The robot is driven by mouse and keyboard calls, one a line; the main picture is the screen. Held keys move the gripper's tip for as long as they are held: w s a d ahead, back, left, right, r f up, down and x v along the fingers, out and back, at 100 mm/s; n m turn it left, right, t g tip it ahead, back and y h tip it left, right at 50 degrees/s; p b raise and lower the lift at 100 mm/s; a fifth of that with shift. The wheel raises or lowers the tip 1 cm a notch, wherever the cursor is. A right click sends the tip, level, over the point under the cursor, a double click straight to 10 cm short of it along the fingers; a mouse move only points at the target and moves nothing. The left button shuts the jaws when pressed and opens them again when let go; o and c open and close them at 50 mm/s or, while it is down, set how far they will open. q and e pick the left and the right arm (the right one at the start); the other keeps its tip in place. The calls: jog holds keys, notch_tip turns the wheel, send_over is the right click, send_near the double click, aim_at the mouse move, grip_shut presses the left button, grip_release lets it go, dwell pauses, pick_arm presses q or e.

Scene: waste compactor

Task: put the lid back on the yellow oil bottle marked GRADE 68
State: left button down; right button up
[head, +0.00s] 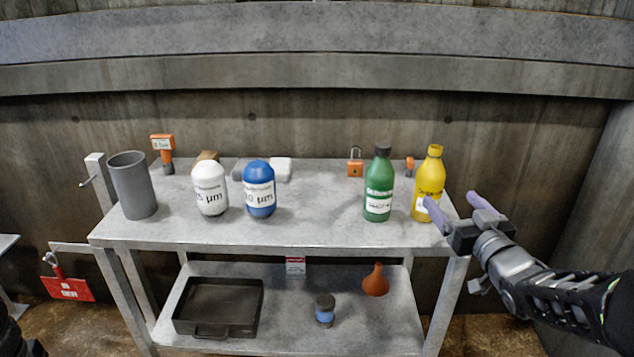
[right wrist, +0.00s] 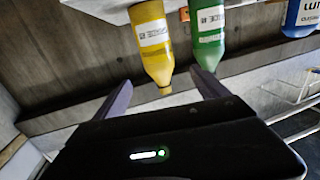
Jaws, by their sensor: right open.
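The yellow bottle (head: 430,180) stands upright at the right end of the table top, with a white label that is too small to read. It shows no dark cap like its neighbour's; I cannot tell whether its top is open. I cannot pick out a loose lid. My right gripper (head: 452,202) is open and empty at the table's right edge, its near finger overlapping the bottle's lower right in the head view. In the right wrist view the yellow bottle (right wrist: 151,42) appears upside down, beyond the open fingers (right wrist: 162,95). My left gripper is out of view.
A green bottle (head: 379,185) with a dark cap stands close left of the yellow one. Blue (head: 259,188) and white (head: 209,187) filters and a grey cylinder (head: 132,186) stand further left. An orange padlock (head: 355,165) is behind. The table's (head: 320,215) middle is clear.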

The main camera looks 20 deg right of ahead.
aim_at(438, 182)
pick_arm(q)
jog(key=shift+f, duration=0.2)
pick_arm(e)
jog(key=w, duration=0.5)
jog(key=shift+d, duration=0.35)
pick_arm(q)
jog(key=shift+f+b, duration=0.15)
jog(key=shift+b, duration=0.15)
pick_arm(e)
jog(key=shift+w+d, duration=0.25)
jog(key=shift+w, duration=1.05)
jog(key=shift+w+d, duration=0.25)
jog(key=shift+w, duration=1)
jog(key=shift+c, duration=0.4)
grip_shut()
jog(key=shift+r, duration=0.2)
